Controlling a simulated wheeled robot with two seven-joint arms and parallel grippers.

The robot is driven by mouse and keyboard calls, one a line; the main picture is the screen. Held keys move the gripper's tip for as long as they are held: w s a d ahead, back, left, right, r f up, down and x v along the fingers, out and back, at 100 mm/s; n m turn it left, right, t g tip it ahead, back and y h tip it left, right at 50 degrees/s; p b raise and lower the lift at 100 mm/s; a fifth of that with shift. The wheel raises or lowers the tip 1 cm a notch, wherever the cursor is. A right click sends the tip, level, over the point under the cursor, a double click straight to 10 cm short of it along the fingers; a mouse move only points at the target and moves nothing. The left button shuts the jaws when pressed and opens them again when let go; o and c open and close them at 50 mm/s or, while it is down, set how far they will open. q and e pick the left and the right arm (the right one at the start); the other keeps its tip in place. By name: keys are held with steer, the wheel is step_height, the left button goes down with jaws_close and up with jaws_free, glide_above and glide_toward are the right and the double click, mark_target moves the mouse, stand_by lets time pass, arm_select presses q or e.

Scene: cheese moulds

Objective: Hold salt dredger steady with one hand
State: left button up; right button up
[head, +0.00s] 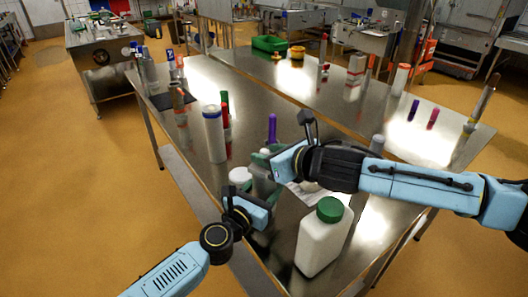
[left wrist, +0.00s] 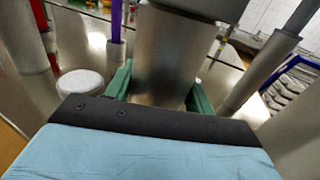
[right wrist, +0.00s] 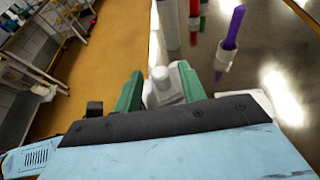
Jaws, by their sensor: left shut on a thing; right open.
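The salt dredger, a plain metal cylinder (left wrist: 172,58), stands between the green fingers of my left gripper (left wrist: 160,92) in the left wrist view. The gripper is shut on it. A dark grey part crosses its top there; I cannot tell what it is. In the head view my left gripper (head: 258,190) is low beside the table's near edge, and the dredger is mostly hidden by my grippers. My right gripper (right wrist: 160,85) is open, just above and beside the left one. A pale piece with a round knob (right wrist: 162,86) shows between its fingers; I cannot tell whether they touch.
A white jug with green cap (head: 324,235) stands at the near right. A white round lid (head: 240,175) is close left of my grippers. A tall white bottle with blue top (head: 214,135) and a purple-handled tool (head: 272,128) stand behind.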

steer(key=shift+x, duration=1)
jaws_close()
